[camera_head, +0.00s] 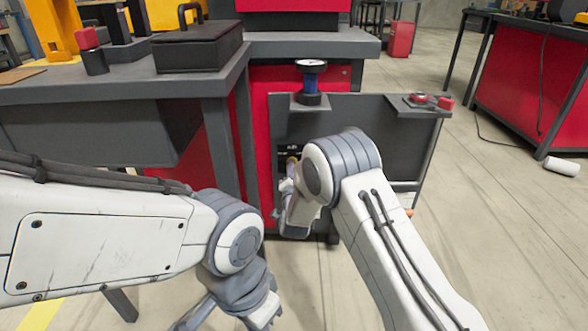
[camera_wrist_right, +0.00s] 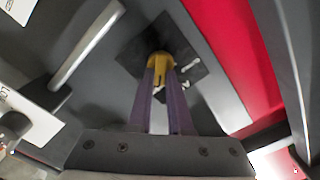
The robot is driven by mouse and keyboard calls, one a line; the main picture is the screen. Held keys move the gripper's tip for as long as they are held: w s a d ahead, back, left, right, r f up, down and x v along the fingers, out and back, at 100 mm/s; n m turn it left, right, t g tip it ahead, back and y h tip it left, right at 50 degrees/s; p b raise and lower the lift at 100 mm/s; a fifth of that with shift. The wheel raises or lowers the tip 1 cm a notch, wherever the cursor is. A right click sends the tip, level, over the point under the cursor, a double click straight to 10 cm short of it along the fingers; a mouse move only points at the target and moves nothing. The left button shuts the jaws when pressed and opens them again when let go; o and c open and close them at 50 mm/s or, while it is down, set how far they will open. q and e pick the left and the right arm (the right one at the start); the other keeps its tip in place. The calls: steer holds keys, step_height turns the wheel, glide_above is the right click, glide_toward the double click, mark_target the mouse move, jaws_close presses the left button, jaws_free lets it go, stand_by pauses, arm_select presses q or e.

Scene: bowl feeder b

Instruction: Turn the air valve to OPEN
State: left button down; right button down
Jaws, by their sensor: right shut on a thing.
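The yellow handle of the air valve (camera_wrist_right: 160,62) shows in the right wrist view in front of a dark plate (camera_wrist_right: 190,75) with pale markings. My right gripper (camera_wrist_right: 160,72) has its two purple fingers closed on the handle. In the head view, my right gripper (camera_head: 290,168) is at the red machine's front, largely hidden by my right wrist, with a bit of yellow showing there. The handle's exact angle and the plate's lettering cannot be read. My left gripper (camera_head: 228,322) is low in the head view, partly cut off by the bottom edge, away from the valve.
A gauge on a blue post (camera_head: 311,75) stands on a small ledge above the valve area. A grey bench (camera_head: 130,85) carries a black toolbox (camera_head: 198,47). In the right wrist view, a pale bar (camera_wrist_right: 87,45) lies left of the fingers.

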steer(key=shift+d+f, duration=0.1)
stand_by(0.3)
steer(key=c, duration=0.8)
jaws_free()
steer(key=shift+c, duration=0.2)
steer(key=shift+s, duration=0.1)
steer(key=s+p, duration=0.4)
steer(key=s, duration=0.6)
steer(key=shift+s, duration=0.15)
steer(key=shift+d, duration=0.1)
